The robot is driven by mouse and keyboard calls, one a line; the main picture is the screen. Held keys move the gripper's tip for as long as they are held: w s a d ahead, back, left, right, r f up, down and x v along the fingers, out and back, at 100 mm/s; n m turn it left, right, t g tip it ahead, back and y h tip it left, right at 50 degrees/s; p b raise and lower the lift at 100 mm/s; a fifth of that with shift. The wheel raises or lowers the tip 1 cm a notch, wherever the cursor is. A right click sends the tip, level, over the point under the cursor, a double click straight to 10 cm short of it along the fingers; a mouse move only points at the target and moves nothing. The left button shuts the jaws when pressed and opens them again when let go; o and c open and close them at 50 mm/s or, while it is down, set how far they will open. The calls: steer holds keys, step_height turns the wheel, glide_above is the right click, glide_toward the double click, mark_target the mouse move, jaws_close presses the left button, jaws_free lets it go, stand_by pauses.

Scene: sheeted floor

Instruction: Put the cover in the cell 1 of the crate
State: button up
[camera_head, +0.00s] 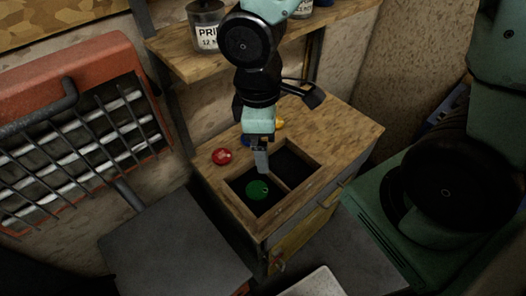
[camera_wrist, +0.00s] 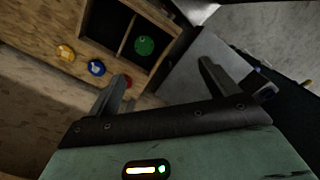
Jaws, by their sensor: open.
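The crate (camera_head: 300,199) is a wooden frame with two dark cells split by a thin divider; it also shows in the wrist view (camera_wrist: 156,62). A green round piece (camera_head: 257,190) lies inside the left cell in the head view; it also shows in the wrist view (camera_wrist: 144,46). The other cell (camera_head: 296,163) looks empty. I cannot tell for certain which piece is the cover, nor see cell numbers. My gripper (camera_head: 262,160) is above the crate near the divider, apart from the green piece. In the wrist view my gripper's fingers (camera_wrist: 165,82) are spread with nothing between them.
A red round piece (camera_head: 222,156), a blue one (camera_wrist: 96,67) and a yellow one (camera_wrist: 66,53) lie on the wooden top beside the crate. A shelf (camera_head: 181,60) with labelled jars (camera_head: 205,30) stands behind. A red heater with a grille (camera_head: 75,130) is at left.

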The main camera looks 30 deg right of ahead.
steer(key=s+a+r+m+y, duration=0.1)
steer(key=s+a+r+m, duration=0.2)
steer(key=s+r, duration=0.3)
steer(key=shift+s+a+r+m, duration=0.2)
steer(key=shift+s+a+m, duration=0.1)
steer(key=shift+s+a, duration=0.55)
step_height(320, 180, down, 14)
steer(key=b, duration=1.3)
steer(key=shift+r, duration=0.25)
steer(key=shift+d, duration=0.1)
